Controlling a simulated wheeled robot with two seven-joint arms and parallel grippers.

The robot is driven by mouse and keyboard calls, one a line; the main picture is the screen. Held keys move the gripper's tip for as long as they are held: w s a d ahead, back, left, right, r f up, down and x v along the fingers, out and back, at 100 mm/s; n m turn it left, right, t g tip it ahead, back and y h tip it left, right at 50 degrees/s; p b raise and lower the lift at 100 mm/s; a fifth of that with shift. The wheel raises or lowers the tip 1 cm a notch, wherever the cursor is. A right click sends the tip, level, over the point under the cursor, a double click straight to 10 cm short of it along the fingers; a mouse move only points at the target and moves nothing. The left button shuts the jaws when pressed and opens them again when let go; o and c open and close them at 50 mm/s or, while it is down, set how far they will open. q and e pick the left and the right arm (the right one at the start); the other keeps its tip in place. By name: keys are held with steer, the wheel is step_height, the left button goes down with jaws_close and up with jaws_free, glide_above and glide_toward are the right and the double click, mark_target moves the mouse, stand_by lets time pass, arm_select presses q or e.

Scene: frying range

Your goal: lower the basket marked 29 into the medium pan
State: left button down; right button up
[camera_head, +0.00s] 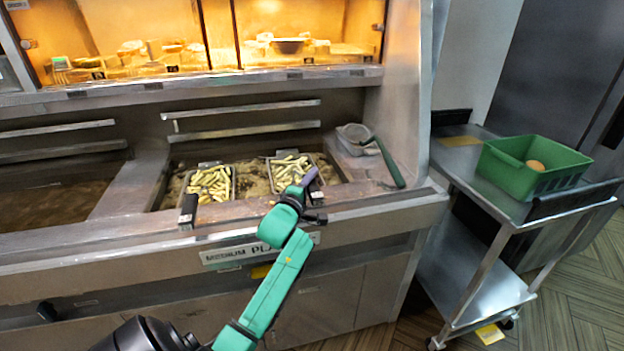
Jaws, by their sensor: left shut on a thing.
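Two wire baskets of cut fries sit side by side in the pan (255,189), which holds brownish oil. The left basket (233,183) has a black handle (188,211) toward the front edge. The right basket (268,172) has a dark purple handle (309,176). My left gripper (309,195) is shut on that purple handle at the pan's front edge. I cannot read a number on either basket. My right gripper is not in view.
A strainer (354,133) with a green handle lies on the steel ledge right of the pan. Another pan (50,195) of dark oil is at the left. A steel cart (462,165) at the right carries a green crate (510,172). A lit food shelf is above.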

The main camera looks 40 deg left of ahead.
arm_select(q)
steer(key=shift+f, duration=0.45)
stand_by(0.3)
steer(key=c, duration=0.6)
jaws_free()
steer(key=shift+o, duration=0.2)
steer(key=shift+f, duration=0.2)
steer(key=b+v, duration=0.2)
steer(key=v, duration=1.2)
steer(key=shift+s, duration=0.4)
steer(key=shift+d+r, duration=0.1)
